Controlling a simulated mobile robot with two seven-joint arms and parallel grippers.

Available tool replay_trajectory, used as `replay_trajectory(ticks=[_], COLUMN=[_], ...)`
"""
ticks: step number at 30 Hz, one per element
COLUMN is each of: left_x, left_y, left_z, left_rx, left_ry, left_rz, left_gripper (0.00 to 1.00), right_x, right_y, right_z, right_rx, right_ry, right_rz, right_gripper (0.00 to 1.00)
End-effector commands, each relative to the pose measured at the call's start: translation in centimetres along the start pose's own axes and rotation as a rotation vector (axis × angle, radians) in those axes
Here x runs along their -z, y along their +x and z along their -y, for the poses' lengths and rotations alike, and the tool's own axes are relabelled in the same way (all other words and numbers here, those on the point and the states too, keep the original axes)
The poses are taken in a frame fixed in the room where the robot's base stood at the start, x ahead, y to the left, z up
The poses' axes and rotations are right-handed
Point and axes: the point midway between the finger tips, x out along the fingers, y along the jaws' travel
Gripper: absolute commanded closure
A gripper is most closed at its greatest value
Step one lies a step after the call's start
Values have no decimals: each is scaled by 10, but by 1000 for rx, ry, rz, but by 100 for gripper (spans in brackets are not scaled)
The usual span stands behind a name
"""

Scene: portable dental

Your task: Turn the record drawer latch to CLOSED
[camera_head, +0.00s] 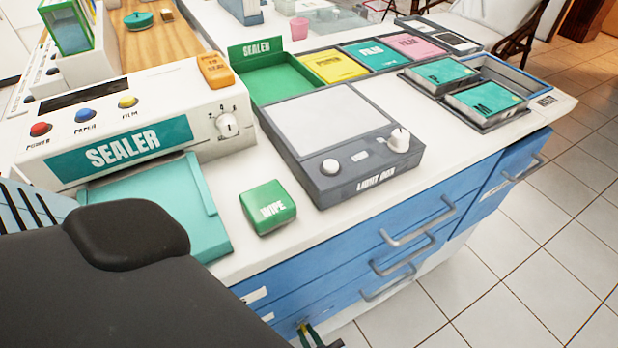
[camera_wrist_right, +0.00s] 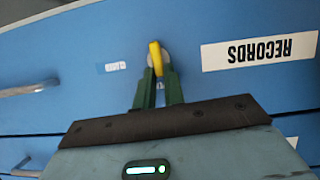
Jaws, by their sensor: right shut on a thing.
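The record drawer latch (camera_wrist_right: 155,58) is a yellow lever on a grey round base on the blue drawer front (camera_wrist_right: 85,45). It stands nearly upright in the right wrist view, with a slight lean. My right gripper (camera_wrist_right: 158,88) has its two green fingers closed on the lever's lower part. In the head view the gripper (camera_head: 312,338) shows only at the bottom edge, at the drawer front. A small white label (camera_wrist_right: 116,67) lies left of the latch; its word is too blurred to read. Another label behind the fingers is mostly hidden. My left gripper is not in view.
An upside-down RECORDS label (camera_wrist_right: 260,52) is right of the latch in the wrist view. Grey drawer handles (camera_head: 418,222) stick out from the blue cabinet. Above are a green WIPE box (camera_head: 268,207), a light box (camera_head: 340,150) and a sealer (camera_head: 110,130). The tiled floor (camera_head: 520,260) at right is clear.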

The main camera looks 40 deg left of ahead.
Motion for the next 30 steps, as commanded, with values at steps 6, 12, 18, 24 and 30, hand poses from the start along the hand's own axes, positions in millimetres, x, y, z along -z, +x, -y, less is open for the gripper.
replay_trajectory(ticks=[6, 12, 18, 24, 30], left_x=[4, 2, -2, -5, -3], left_y=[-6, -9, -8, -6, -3], left_z=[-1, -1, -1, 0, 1], left_rx=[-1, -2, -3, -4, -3], left_ry=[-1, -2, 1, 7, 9], left_rz=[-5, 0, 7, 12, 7], left_gripper=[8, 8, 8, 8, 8], right_x=[1, -1, -3, -4, -4], right_y=[0, 0, 1, 1, 2], right_z=[5, 8, 12, 14, 14], right_rx=[-53, -111, -162, -196, -212], right_ry=[-119, -260, -384, -470, -511], right_rz=[0, 2, 1, 1, 2], right_gripper=[100, 100, 100, 100, 100])
